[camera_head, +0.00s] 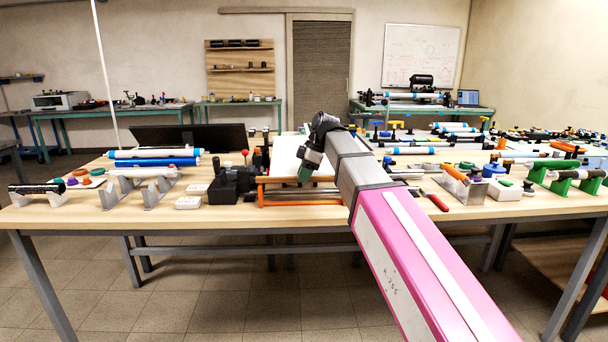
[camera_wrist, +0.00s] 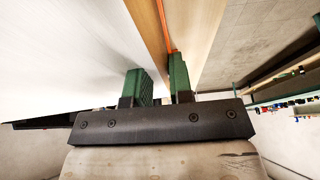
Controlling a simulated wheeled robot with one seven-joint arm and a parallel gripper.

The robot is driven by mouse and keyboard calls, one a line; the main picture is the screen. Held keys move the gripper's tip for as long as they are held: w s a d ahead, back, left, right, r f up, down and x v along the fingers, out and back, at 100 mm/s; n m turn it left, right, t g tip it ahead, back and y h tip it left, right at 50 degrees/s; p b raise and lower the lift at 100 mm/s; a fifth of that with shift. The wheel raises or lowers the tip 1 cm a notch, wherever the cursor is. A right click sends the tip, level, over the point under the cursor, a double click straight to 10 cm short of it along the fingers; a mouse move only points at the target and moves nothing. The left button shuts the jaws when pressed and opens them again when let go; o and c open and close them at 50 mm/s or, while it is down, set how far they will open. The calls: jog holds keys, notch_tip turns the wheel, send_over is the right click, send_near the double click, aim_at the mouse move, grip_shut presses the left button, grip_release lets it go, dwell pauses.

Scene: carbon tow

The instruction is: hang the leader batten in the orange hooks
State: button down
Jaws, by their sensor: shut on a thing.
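My gripper (camera_wrist: 160,85) has two green fingers shut on a pale wooden strip, which looks like the leader batten (camera_wrist: 148,22). A broad white sheet (camera_wrist: 60,60) runs along the batten's left side in the wrist view. In the head view my gripper (camera_head: 307,168) is over the middle of the bench, at a low orange-brown frame (camera_head: 262,194) with a white sheet (camera_head: 286,153) behind it. A thin orange edge (camera_wrist: 163,22) shows beside the batten in the wrist view. I cannot make out the orange hooks clearly, nor whether the batten touches them.
A black device (camera_head: 231,183) stands just left of the frame. A red-handled tool (camera_head: 436,201) and an orange-topped holder (camera_head: 456,176) lie to the right. My pink and grey arm covers part of the bench.

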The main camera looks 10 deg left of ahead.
jog(key=shift+f, duration=0.7)
jog(key=c, duration=0.9)
grip_release()
jog(key=shift+c, duration=0.2)
jog(key=v, duration=1)
jog(key=shift+d+r, duration=0.15)
jog(key=shift+r, duration=0.25)
